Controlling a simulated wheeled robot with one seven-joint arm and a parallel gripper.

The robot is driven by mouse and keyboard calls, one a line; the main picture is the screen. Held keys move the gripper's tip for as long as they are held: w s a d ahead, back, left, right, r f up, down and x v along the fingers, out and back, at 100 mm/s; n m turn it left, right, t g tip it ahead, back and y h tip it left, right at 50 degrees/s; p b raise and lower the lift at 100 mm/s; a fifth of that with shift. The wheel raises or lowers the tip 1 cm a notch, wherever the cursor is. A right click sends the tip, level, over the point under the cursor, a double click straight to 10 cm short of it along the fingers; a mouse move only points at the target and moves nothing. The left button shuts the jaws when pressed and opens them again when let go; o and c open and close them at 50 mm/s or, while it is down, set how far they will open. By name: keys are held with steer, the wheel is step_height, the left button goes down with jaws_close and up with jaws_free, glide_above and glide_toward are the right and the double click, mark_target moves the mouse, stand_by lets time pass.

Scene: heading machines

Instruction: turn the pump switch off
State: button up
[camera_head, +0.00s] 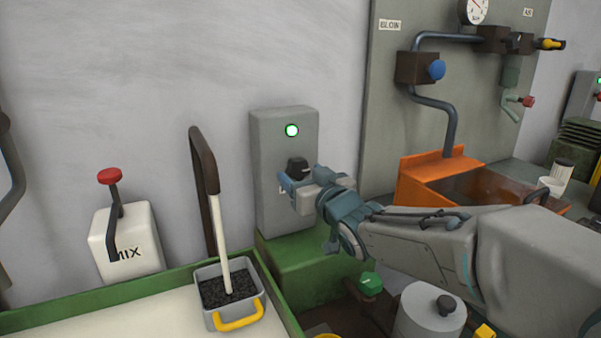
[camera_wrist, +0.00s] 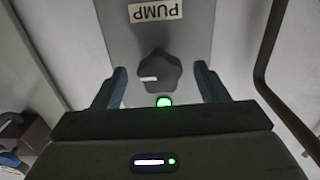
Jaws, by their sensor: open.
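The pump switch is a dark rotary knob (camera_head: 297,166) on the front of a grey box (camera_head: 265,150) on the wall. A lamp (camera_head: 292,130) above it glows green. In the wrist view the knob (camera_wrist: 158,74) has a pale pointer mark on its left side, and the label PUMP (camera_wrist: 155,11) shows upside down. My gripper (camera_head: 292,186) is at the box front, close to the knob. In the wrist view its two blue fingers (camera_wrist: 160,88) are open, one on each side of the knob with gaps between. Whether the fingertips reach the knob's depth is hard to tell.
A white box with a red-knobbed lever (camera_head: 108,177) marked MIX is at left. A dark curved pipe (camera_head: 203,165) stands left of the pump box. A grey bucket (camera_head: 228,290) sits below. An orange tank (camera_head: 415,180) and a blue-handled valve (camera_head: 437,70) are at right.

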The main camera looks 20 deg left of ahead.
steer(key=shift+x, duration=1.45)
steer(key=c, duration=1)
